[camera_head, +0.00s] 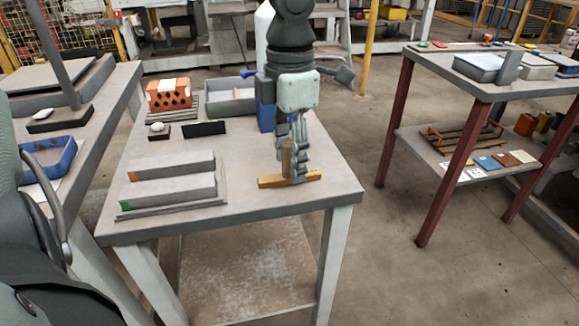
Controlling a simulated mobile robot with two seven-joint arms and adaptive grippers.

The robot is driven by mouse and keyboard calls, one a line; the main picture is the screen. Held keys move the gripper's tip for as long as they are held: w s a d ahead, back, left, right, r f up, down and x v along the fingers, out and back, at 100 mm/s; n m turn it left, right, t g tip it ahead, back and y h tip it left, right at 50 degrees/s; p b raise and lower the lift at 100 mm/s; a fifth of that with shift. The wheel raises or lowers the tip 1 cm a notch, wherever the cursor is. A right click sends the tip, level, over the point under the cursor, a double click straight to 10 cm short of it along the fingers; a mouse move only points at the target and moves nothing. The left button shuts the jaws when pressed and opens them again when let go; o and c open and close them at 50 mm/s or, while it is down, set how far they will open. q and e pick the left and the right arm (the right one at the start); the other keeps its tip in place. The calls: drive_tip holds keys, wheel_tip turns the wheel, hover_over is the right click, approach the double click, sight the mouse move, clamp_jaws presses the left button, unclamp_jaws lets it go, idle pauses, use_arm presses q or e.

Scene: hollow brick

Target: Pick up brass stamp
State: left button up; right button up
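What looks like the brass stamp is a yellow brass-coloured bar (273,182) with an upright brown handle (287,157), standing near the front right of the grey table. The bar appears to rest on the tabletop.
Two long grey blocks (172,166) lie on the table (240,212) left of the stamp. Behind are an orange hollow brick (168,94), a grey tray (229,101), a black plate (204,128) and a blue object (265,116). The table's front right corner is clear.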

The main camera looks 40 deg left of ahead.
use_arm(q)
clamp_jaws()
use_arm(e)
drive_tip(key=shift+s+a, duration=0.15)
use_arm(q)
drive_tip(key=shift+r, duration=0.1)
drive_tip(key=shift+w+r, duration=0.1)
drive_tip(key=shift+r, duration=0.5)
wheel_tip(320, 180, up, 17)
drive_tip(key=shift+f, duration=0.15)
use_arm(e)
drive_tip(key=shift+s+f, duration=0.15)
drive_tip(key=shift+f, duration=0.4)
